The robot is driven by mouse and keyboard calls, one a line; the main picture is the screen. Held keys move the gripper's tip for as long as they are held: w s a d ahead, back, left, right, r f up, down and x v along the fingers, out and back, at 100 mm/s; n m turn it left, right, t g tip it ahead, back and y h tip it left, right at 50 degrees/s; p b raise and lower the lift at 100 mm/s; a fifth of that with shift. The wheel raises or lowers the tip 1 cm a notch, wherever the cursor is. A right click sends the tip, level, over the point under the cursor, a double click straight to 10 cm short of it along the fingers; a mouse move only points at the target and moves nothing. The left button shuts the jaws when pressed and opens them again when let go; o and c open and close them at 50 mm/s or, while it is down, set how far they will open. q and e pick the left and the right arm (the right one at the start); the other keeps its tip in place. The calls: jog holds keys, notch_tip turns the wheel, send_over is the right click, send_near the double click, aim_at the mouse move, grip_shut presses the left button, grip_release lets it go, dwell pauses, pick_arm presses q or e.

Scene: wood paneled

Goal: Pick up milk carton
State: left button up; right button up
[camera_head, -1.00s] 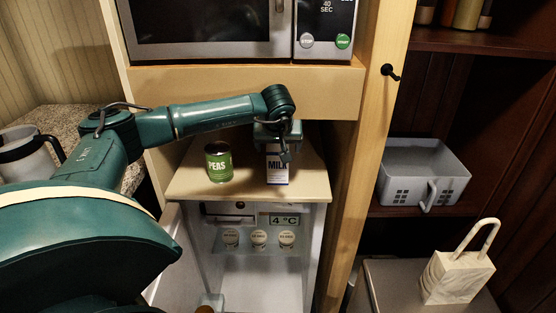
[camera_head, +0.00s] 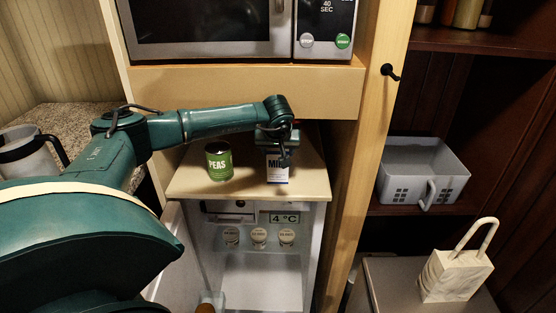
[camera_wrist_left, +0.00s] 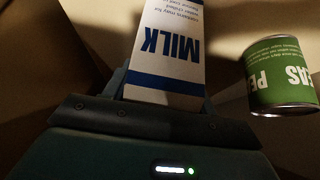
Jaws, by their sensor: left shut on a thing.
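The milk carton (camera_head: 277,170) is white with blue bands and stands on the shelf top above the open fridge. The gripper body also fills the bottom of the left wrist view. I cannot tell whether the carton is touching the shelf. My right gripper is not in view.
A green peas can (camera_head: 219,162) stands left of the carton, close by. The microwave (camera_head: 215,30) and a wooden panel (camera_head: 240,90) are above. Below is the open fridge with several jars (camera_head: 258,238). A grey basket (camera_head: 425,170) sits on the right shelf.

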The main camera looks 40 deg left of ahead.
pick_arm(q)
jog(key=c, duration=0.6)
jog(key=shift+r, duration=0.2)
